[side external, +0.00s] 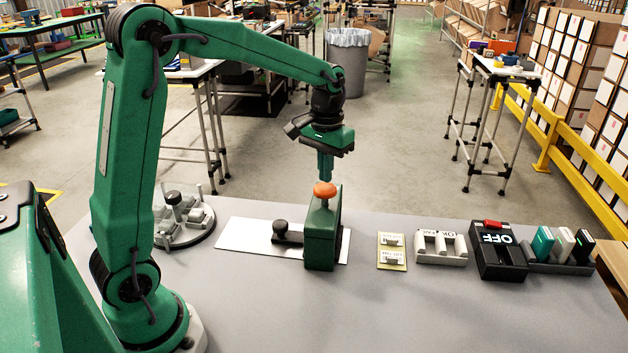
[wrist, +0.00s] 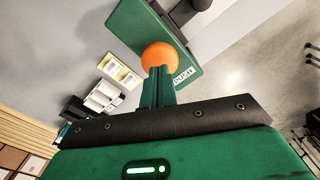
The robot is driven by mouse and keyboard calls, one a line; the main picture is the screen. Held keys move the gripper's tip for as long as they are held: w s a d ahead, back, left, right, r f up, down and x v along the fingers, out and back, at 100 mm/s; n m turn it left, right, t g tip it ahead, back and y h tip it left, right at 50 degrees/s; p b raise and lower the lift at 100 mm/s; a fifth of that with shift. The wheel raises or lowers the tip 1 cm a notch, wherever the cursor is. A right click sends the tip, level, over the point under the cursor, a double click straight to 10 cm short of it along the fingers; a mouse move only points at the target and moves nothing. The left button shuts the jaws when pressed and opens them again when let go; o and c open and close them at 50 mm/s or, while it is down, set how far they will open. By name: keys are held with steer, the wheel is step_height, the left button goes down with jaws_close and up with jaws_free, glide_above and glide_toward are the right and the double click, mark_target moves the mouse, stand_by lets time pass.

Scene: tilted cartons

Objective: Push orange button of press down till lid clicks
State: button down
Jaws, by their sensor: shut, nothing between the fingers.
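The green press (side external: 322,235) stands upright on the grey table with an orange button (side external: 325,189) on its top. My gripper (side external: 325,180) is shut and empty, pointing down right above the button; whether the fingertips touch it I cannot tell. In the wrist view the closed fingers (wrist: 158,75) reach to the edge of the orange button (wrist: 159,57), and the green press (wrist: 155,30) lies behind with a "PUSH" label beside the button. A black knob on a short arm (side external: 282,231) sits at the press's left. No lid can be made out clearly.
A white sheet (side external: 245,238) lies under the press. To the right are a yellow card holder (side external: 392,251), a grey rack (side external: 441,247), a black box marked OFF (side external: 497,262) and a slotted holder (side external: 560,262). A round fixture (side external: 183,220) stands left. The table front is clear.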

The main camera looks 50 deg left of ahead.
mark_target(325, 187)
steer(key=shift+f, duration=0.2)
steer(key=shift+f, duration=0.35)
steer(key=shift+f, duration=0.95)
steer(key=shift+r, duration=0.15)
step_height(325, 187, up, 9)
stand_by(1.5)
